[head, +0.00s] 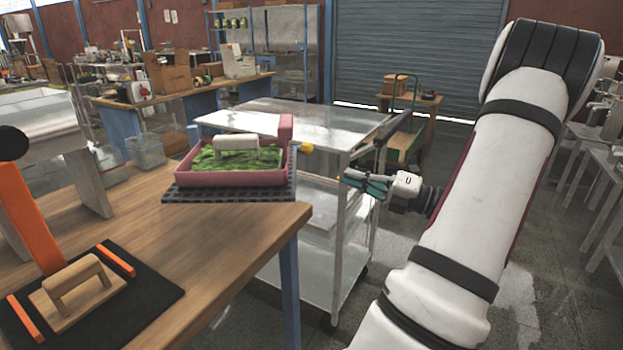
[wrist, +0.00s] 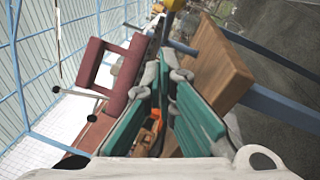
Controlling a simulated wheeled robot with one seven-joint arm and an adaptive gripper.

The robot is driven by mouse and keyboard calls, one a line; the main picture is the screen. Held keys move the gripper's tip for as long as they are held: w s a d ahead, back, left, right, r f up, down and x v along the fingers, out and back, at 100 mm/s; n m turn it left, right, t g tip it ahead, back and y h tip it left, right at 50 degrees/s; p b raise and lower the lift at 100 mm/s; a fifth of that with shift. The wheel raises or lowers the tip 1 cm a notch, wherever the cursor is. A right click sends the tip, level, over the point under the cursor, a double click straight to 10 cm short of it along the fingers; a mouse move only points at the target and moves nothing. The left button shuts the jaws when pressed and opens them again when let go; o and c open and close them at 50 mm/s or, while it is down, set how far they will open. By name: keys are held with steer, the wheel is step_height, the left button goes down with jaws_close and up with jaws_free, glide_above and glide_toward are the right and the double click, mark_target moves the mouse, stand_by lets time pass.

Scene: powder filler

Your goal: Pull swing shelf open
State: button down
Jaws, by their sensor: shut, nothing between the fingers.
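A pink tray (head: 205,178) with green material and a pale handle-shaped block sits on a dark ribbed shelf (head: 228,194) at the far corner of the wooden table. I take this ribbed piece to be the swing shelf; how it is hinged does not show. A small yellow knob (head: 307,148) stands out just right of the tray. My gripper (head: 346,178), with teal fingers, is right of the knob and apart from it, beside the metal cart. In the wrist view its fingertips (wrist: 165,72) are together and empty. A yellow part (wrist: 173,4) shows at the top edge there.
The wooden table (head: 240,235) fills the left, with a wooden handle block (head: 77,284) on a black mat. A metal cart (head: 328,235) stands behind the table, close to my gripper.

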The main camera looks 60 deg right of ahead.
steer(key=s+a+m+h, duration=0.2)
steer(key=m, duration=0.2)
steer(key=b, duration=0.3)
glide_toward(310, 151)
steer(key=w+a, duration=0.4)
steer(key=a, duration=0.2)
steer(key=w+d, duration=0.2)
steer(key=d+b, duration=0.1)
steer(key=shift+w+r, duration=0.3)
steer(key=shift+w, duration=0.1)
steer(key=shift+d, duration=0.15)
steer(key=d+p, duration=0.1)
steer(key=p, duration=0.1)
steer(key=w+d+n+y+p, duration=0.1)
steer(key=p, duration=0.2)
steer(key=shift+w+d+r+y, duration=0.15)
steer(key=shift+r+y, duration=0.05)
steer(key=shift+y, duration=0.1)
steer(key=w+d+n+p, duration=0.1)
steer(key=w+d+p, duration=0.3)
steer(key=w+d, duration=0.6)
steer(key=shift+f+y, duration=0.25)
steer(key=shift+y, duration=0.15)
